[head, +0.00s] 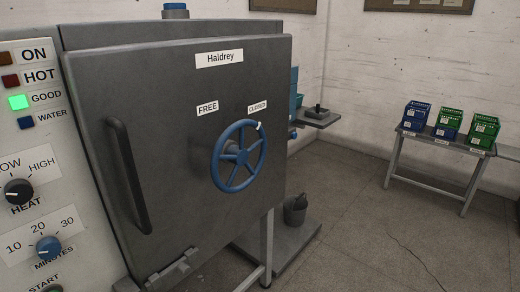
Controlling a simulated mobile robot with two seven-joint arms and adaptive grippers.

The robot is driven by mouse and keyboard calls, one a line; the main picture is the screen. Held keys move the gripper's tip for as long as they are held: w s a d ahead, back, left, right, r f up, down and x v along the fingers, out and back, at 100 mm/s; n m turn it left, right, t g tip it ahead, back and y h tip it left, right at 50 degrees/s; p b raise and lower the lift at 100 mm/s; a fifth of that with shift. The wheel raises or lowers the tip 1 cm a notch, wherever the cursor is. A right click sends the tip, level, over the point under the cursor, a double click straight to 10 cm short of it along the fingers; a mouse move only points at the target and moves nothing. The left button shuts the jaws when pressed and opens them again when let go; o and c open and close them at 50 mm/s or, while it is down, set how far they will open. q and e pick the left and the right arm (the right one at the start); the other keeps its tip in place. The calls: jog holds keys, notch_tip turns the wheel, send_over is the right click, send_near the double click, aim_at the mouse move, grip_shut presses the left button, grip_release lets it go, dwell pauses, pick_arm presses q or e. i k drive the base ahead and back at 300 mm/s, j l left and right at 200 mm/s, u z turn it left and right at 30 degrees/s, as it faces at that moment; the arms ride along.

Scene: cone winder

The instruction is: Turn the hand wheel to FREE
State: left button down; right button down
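The blue spoked hand wheel (239,156) is mounted on the front of a dark grey door (175,130) in the head view. A white mark on the wheel's rim sits at its upper right, just below the CLOSED label (257,107). The FREE label (207,108) is to the upper left of the wheel. A dark vertical handle (128,175) is on the left part of the door. The door appears shut. Neither of my grippers is in view.
A control panel (30,130) with knobs and a lit green GOOD lamp (18,102) stands at the left. A grey table (430,143) with blue and green crates is at the back right. A dark bucket (296,210) stands beside the machine. The floor at right is clear.

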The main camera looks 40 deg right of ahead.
aim_at(237, 155)
jog(key=z, duration=1.05)
